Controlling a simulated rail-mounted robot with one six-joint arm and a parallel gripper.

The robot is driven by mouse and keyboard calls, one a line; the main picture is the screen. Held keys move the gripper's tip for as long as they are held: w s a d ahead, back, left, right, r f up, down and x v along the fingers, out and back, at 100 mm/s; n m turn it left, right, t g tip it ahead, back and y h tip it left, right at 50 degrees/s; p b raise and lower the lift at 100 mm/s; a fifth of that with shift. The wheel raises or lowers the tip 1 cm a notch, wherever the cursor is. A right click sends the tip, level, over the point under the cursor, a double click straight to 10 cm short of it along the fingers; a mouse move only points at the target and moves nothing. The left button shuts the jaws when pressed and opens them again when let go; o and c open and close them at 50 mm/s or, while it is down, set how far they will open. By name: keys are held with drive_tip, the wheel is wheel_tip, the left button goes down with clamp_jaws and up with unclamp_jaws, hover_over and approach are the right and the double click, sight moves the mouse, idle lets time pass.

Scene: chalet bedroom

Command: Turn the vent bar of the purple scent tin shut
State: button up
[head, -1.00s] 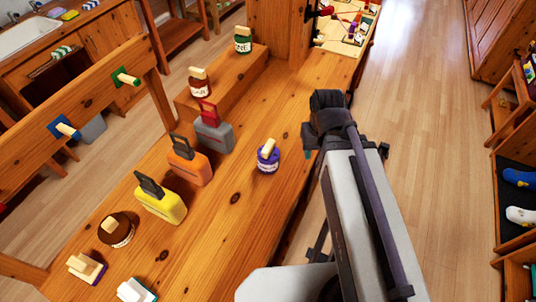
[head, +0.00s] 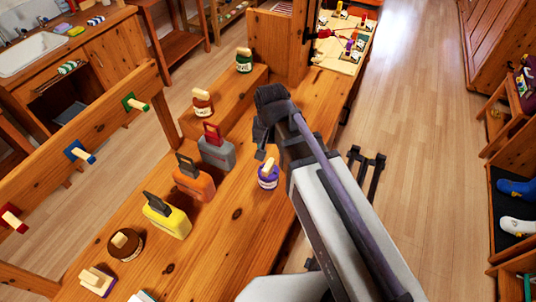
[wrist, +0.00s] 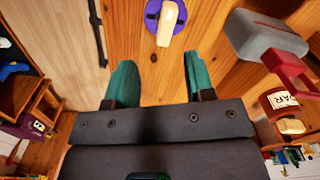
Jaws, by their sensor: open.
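The purple scent tin (head: 268,183) stands upright on the wooden bench, with a cream vent bar (head: 267,166) across its top. In the wrist view the purple lid (wrist: 153,22) shows at the top middle, and the bar (wrist: 168,24) lies nearly along the picture's vertical, crossing the lid. My gripper (wrist: 160,76) is open and empty, its two teal fingers apart with bare bench between them. The tin is beyond the fingertips and roughly centred between them, not touched. In the head view my gripper (head: 263,148) hangs over the bench just behind the tin.
Yellow (head: 166,216), orange (head: 193,178) and grey (head: 216,148) blocks with handles stand left of the tin. A brown round tin (head: 125,246) is nearer. Red (head: 203,104) and green (head: 244,62) jars stand on a raised step. Bare bench surrounds the purple tin.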

sight(268, 164)
drive_tip(key=f+m+b, duration=0.1)
drive_tip(key=f+b, duration=0.2)
drive_tip(key=b, duration=0.1)
drive_tip(key=f+m+b, duration=0.1)
drive_tip(key=f+b, duration=0.3)
drive_tip(key=w+f+m+b, duration=0.1)
drive_tip(key=f+m+b, duration=0.1)
drive_tip(key=f+b, duration=0.2)
drive_tip(key=shift+a+f, duration=0.1)
drive_tip(key=shift+a, duration=0.15)
drive_tip(key=shift+r, duration=0.2)
drive_tip(key=shift+c, duration=0.2)
clamp_jaws()
